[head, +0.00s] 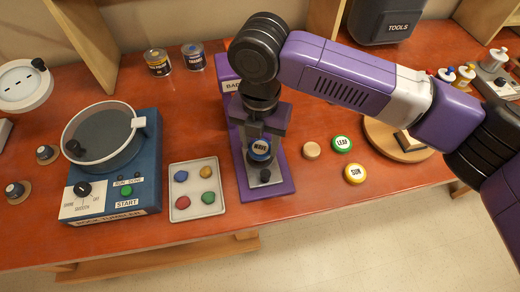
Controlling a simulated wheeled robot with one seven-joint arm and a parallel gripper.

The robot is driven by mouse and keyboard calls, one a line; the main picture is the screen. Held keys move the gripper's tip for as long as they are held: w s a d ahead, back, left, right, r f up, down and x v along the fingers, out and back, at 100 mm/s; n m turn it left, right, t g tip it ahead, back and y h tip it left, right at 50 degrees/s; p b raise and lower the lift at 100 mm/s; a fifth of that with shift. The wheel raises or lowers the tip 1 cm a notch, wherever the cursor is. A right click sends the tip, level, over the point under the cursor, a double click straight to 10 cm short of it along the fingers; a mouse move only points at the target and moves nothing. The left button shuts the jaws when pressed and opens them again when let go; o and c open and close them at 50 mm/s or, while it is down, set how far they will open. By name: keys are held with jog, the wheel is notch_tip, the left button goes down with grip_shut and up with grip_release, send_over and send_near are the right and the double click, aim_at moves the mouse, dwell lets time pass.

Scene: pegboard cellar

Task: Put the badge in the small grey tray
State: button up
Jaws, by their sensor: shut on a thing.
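A round blue badge (260,147) lettered WAVE is at the purple badge press (275,187). My gripper (260,142) comes down over the press and is shut on this badge; the finger contact is small and partly hidden. I cannot tell whether the badge touches the press. The small light grey tray (208,213) lies just left of the press, between it and the blue tumbler.
A green LEAF badge (342,143), a yellow SUN badge (355,173) and a plain wooden disc (311,150) lie right of the press. The blue tumbler (118,170) stands left of the tray. The bench's front edge is near.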

aim_at(260, 148)
jog(key=shift+r+p, duration=1.55)
jog(key=shift+r, duration=0.4)
jog(key=shift+r, duration=0.1)
